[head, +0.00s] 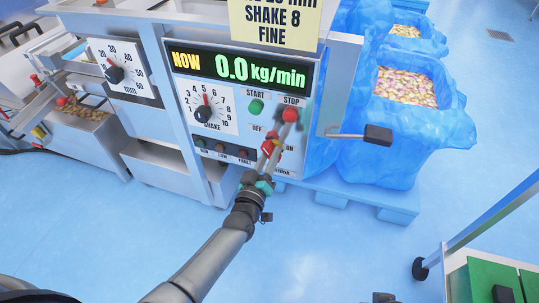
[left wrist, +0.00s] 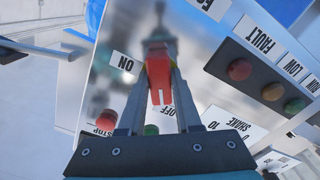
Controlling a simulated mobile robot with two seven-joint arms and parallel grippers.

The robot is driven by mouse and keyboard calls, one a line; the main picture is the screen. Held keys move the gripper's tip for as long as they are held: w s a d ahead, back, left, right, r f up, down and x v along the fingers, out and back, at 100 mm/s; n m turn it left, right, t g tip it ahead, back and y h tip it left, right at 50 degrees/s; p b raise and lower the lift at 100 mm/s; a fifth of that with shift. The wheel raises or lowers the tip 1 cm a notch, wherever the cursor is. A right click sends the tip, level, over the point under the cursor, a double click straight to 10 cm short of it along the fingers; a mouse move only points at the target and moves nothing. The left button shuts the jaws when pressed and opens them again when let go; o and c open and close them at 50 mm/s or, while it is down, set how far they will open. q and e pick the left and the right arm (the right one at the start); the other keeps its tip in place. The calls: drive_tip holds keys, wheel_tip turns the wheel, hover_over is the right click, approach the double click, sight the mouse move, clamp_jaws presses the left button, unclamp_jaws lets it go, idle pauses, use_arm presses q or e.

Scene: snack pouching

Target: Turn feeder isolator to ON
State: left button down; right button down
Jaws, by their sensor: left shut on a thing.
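The feeder isolator's red handle (head: 267,147) is on the lower right of the machine's front panel. In the left wrist view the red handle (left wrist: 159,78) stands between my two fingers, its lower end towards the OFF label (left wrist: 168,118). The ON label (left wrist: 123,62) is to its left there. My left gripper (head: 271,152) is shut on the handle and partly covers it and the labels around it in the head view. The display (head: 240,69) reads 0.0 kg/min. My right gripper is not in view.
The green START button (head: 256,106) and red STOP button (head: 290,114) sit just above the isolator. The SHAKE dial (head: 207,112) and indicator lamps (head: 222,149) are to the left. A black-ended lever (head: 377,135) juts out right, near blue-lined bins (head: 410,130). A green-topped cart (head: 490,270) stands lower right.

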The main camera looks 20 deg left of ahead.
use_arm(q)
drive_tip(key=shift+m+p, duration=0.3)
drive_tip(key=shift+m, duration=0.2)
drive_tip(key=m+p, duration=0.1)
drive_tip(key=m, duration=0.2)
drive_tip(key=m+p, duration=0.1)
drive_tip(key=m, duration=0.5)
drive_tip(key=shift+m+p, duration=0.35)
drive_tip(key=shift+m, duration=0.05)
drive_tip(key=m, duration=0.3)
drive_tip(key=shift+m, duration=1.8)
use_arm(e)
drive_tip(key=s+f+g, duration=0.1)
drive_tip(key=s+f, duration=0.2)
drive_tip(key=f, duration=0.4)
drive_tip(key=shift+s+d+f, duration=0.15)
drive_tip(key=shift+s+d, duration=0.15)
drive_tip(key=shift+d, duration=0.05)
use_arm(q)
drive_tip(key=c, duration=0.6)
unclamp_jaws()
